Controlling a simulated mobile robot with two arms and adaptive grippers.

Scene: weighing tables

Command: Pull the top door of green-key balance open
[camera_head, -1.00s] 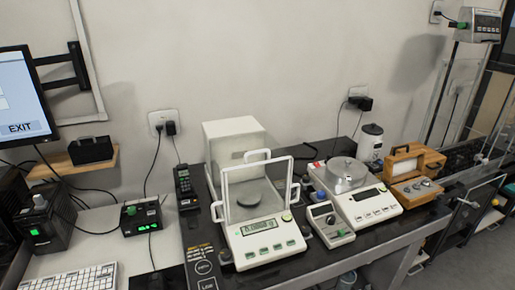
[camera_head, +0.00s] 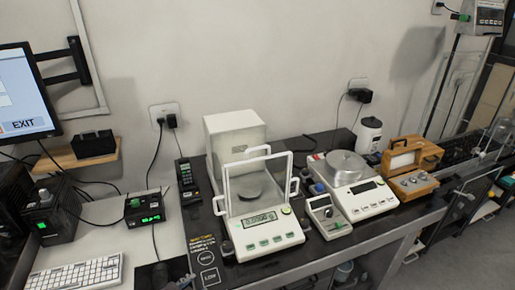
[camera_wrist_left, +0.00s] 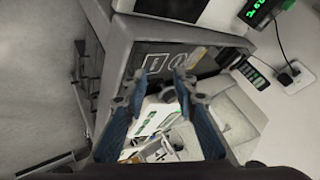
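The green-key balance (camera_head: 278,243) is white, with a lit display and a row of green keys at its front. Its clear, white-framed chamber surrounds a round grey pan (camera_head: 250,190). The top door appears shut, though the clear panels make this hard to tell. In the left wrist view my left gripper (camera_wrist_left: 157,92) has its two fingers spread with nothing between them. The balance (camera_wrist_left: 152,122) shows beyond the fingers, partly hidden by them. My right gripper is in neither view.
A second balance (camera_head: 374,204) with a steel pan and a small device (camera_head: 327,216) stand close to the right. A wooden weight case (camera_head: 412,185) stands further right.

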